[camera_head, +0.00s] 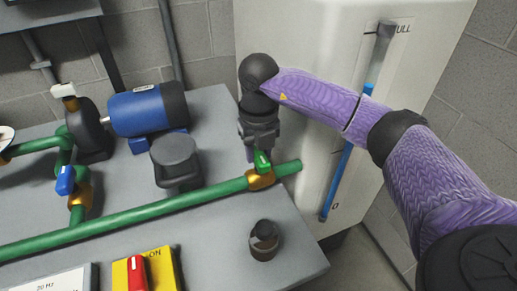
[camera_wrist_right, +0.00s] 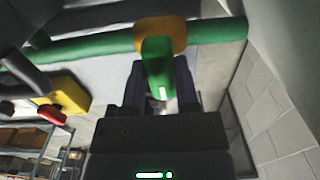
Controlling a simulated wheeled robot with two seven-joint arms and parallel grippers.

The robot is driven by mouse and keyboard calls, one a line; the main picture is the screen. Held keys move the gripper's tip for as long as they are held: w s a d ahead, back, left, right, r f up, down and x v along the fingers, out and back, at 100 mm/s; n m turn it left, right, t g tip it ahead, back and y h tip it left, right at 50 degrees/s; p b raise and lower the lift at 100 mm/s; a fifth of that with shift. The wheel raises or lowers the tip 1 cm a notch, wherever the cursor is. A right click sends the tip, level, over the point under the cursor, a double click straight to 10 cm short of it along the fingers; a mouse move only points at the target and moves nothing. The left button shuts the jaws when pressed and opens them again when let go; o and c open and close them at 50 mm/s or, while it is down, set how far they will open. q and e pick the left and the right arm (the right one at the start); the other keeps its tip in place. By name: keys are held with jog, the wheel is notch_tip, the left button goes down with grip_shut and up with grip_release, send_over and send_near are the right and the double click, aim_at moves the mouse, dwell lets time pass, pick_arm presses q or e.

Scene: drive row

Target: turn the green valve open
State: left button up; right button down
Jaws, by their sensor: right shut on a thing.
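The green valve handle (camera_head: 262,160) sits on a brass valve body (camera_head: 260,179) near the right end of a green pipe (camera_head: 150,213). My right gripper (camera_head: 254,156) comes down on it from above and behind. In the right wrist view my right gripper (camera_wrist_right: 160,92) has a dark finger on each side of the green handle (camera_wrist_right: 157,68) and is shut on it. The brass body (camera_wrist_right: 160,35) and the pipe (camera_wrist_right: 90,47) show behind the handle. In the head view the fingers partly hide the handle. My left gripper is not in view.
A blue-handled valve (camera_head: 66,180) is on the pipe's left branch. A blue motor (camera_head: 148,110), a dark round-topped part (camera_head: 175,160), a black knob (camera_head: 264,240) and a yellow box with a red switch (camera_head: 147,270) stand around. A white tank (camera_head: 310,60) rises close behind my right gripper.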

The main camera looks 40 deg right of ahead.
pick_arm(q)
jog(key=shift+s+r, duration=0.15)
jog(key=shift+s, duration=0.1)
